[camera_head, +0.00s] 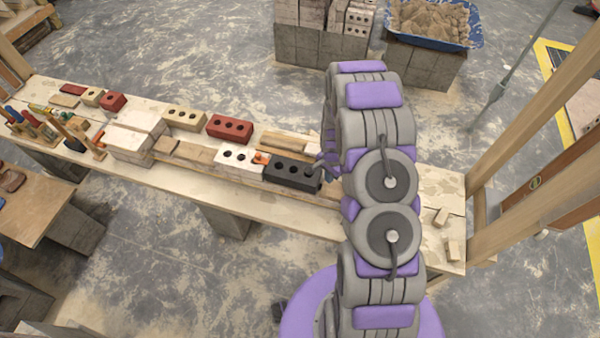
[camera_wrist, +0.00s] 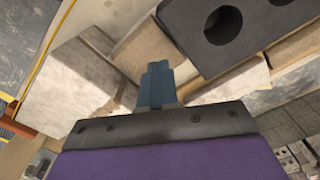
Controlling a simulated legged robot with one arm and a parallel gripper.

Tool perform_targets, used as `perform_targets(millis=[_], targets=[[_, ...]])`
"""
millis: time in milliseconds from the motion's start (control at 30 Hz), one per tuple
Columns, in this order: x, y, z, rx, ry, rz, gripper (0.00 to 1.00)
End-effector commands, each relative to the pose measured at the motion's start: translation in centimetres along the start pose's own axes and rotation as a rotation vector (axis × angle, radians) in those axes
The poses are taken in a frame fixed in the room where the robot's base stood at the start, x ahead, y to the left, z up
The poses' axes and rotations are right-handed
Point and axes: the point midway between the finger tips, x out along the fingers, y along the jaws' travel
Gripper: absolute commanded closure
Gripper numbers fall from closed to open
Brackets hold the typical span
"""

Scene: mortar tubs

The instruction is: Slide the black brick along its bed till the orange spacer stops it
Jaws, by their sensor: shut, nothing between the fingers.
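The black brick (camera_head: 291,174) with round holes lies on a wooden bed on the long bench. The small orange spacer (camera_head: 261,157) sits at its left end, beside a white brick (camera_head: 238,157). I cannot tell whether black brick and spacer touch. My gripper (camera_head: 326,172) is at the black brick's right end, partly hidden behind my arm. In the wrist view the black brick (camera_wrist: 272,24) fills the upper right, and my gripper's blue-grey fingers (camera_wrist: 156,75) are together and empty near its end. Contact is unclear. The spacer is not visible there.
A red brick (camera_head: 229,127) and a tan brick (camera_head: 185,119) lie along the back of the bench. Pale blocks (camera_head: 138,136) stand further left. Wooden posts (camera_head: 535,110) rise at the right. Loose pieces (camera_head: 441,216) lie on the bench's right end.

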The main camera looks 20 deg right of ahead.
Motion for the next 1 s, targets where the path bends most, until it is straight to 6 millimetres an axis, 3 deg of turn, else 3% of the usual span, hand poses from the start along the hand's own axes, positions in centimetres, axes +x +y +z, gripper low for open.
perform_targets(millis=[533, 1000], targets=[[-5.0, 0.0, 0.0, 0.000, -0.001, 0.001, 1.00], [-5.3, 0.0, 0.0, 0.000, 0.000, 0.000, 1.00]])
